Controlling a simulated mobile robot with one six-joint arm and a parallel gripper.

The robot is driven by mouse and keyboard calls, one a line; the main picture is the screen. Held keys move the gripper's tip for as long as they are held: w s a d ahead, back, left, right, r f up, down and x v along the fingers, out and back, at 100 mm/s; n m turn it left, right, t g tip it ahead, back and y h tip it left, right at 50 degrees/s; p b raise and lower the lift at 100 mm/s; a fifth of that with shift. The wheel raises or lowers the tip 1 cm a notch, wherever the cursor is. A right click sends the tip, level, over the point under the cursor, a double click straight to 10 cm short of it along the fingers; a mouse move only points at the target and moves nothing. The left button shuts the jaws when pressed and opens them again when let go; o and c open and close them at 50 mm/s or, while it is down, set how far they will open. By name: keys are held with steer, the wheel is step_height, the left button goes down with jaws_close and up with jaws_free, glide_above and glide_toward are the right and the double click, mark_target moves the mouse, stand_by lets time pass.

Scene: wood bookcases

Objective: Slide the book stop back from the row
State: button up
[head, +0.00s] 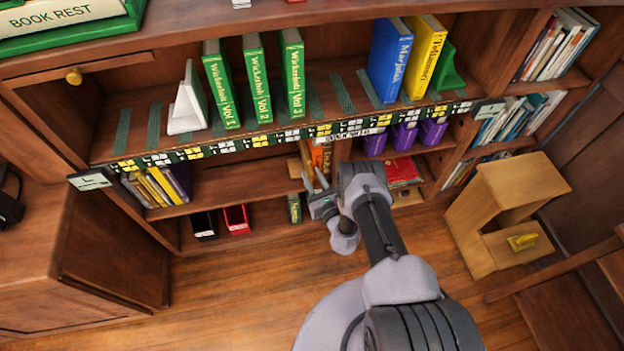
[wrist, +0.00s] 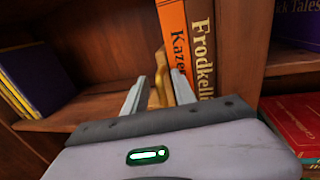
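A tan book stop (wrist: 154,99) stands on the lower shelf, against the left side of an orange book (wrist: 173,30) in the wrist view. A brown book lettered "Frodkelli" (wrist: 203,45) stands right of the orange one, beside a wooden divider. In the head view the orange book (head: 317,156) shows just past my gripper (head: 315,180), and the stop is small and unclear there. In the wrist view my gripper's two pale fingers are apart and point at the stop. Its lower part is hidden behind them. Whether a finger touches it I cannot tell.
The shelf (wrist: 85,107) left of the stop is bare as far as some purple and yellow books (wrist: 30,75). The upper shelf holds green books (head: 255,80) and a white stop (head: 187,103).

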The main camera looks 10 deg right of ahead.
steer(key=shift+w, duration=0.1)
jaws_close()
stand_by(1.4)
